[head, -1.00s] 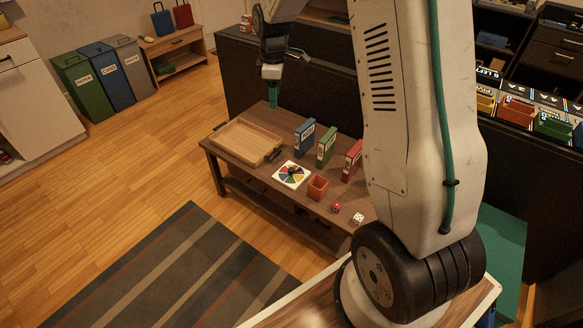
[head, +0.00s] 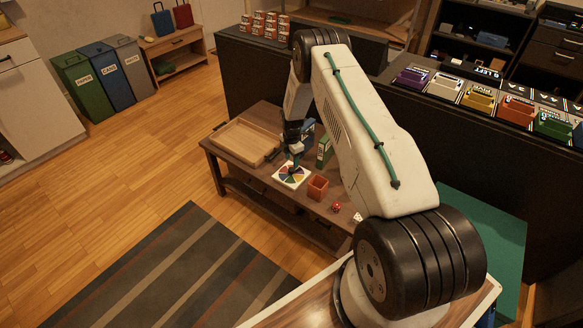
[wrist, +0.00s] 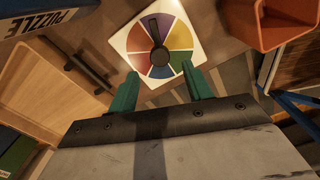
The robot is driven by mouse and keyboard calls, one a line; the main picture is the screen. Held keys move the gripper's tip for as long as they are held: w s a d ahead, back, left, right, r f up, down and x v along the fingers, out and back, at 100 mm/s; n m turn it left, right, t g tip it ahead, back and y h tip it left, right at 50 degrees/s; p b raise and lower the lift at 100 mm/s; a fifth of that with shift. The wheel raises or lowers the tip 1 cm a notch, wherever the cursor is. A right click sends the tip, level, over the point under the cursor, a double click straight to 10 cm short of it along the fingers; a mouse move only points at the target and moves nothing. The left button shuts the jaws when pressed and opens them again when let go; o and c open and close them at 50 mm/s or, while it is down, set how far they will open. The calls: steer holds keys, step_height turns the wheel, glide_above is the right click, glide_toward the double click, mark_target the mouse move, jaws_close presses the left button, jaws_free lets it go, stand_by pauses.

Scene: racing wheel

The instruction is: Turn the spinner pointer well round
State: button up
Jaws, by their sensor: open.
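The spinner board (head: 281,179) is a white square with a coloured wheel, lying on the low brown table. In the wrist view the board (wrist: 117,42) is near the top, with a dark pointer (wrist: 155,30) reaching from the round hub towards the upper edge. My gripper (head: 292,165) is over the board in the head view and hides part of the wheel. In the wrist view the two green fingers of my gripper (wrist: 162,88) are apart with nothing between them, at the board's lower edge. Whether a finger touches the board cannot be told.
A wooden tray (head: 228,147) lies left of the board. An orange box (head: 317,188) stands close on its right. Blue (head: 308,131) and green (head: 324,151) puzzle boxes stand behind. A red die (head: 336,207) and a white die (head: 357,217) lie further right.

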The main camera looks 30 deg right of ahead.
mark_target(291, 169)
step_height(291, 169, down, 5)
steer(key=shift+f, duration=0.1)
stand_by(0.3)
steer(key=c, duration=1)
steer(key=shift+m, duration=0.3)
